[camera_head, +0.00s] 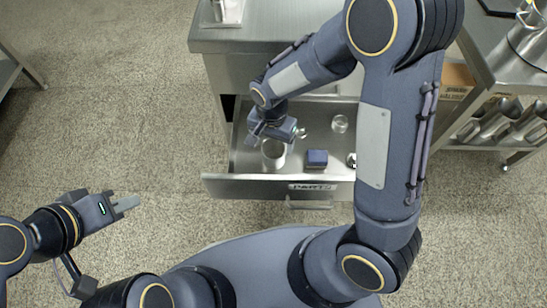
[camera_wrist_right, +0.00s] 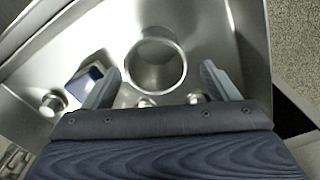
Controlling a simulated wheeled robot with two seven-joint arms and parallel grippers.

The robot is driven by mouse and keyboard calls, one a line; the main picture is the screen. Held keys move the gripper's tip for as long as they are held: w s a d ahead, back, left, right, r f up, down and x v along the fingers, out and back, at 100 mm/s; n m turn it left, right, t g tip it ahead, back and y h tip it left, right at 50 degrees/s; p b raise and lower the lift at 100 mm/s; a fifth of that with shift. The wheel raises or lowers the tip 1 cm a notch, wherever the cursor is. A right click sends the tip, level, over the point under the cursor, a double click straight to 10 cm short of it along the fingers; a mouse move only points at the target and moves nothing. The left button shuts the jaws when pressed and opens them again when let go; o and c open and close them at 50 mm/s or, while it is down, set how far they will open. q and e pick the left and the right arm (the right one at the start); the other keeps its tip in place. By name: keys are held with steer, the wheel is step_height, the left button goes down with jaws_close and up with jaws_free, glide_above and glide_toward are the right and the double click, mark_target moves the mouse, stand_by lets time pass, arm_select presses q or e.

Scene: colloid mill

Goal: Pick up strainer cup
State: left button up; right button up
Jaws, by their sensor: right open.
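The strainer cup appears to be the round metal cup (camera_head: 273,154) in the open drawer, at its left part. In the right wrist view the cup (camera_wrist_right: 156,66) shows its round open rim, just beyond and between my right fingers. My right gripper (camera_wrist_right: 160,86) is open, one finger to each side of the cup; contact is not visible. In the head view my right gripper (camera_head: 283,138) is over the drawer, above the cup. My left gripper (camera_head: 128,203) is away over the floor at the lower left; its fingers look close together, but a gap cannot be made out.
The open drawer (camera_head: 240,187) also holds a dark blue box (camera_head: 317,158), a small glass-like round piece (camera_head: 340,123) and a small metal part (camera_head: 351,159). The box lies right of the cup. Drawer walls surround them. A shelf with metal containers (camera_head: 497,118) stands at the right.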

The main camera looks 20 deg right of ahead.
mark_target(274, 151)
step_height(274, 151, down, 5)
steer(key=b, duration=0.2)
steer(key=shift+s+d+f+b, duration=0.1)
steer(key=shift+s+d+b, duration=0.05)
steer(key=shift+b, duration=0.25)
steer(key=c, duration=1.1)
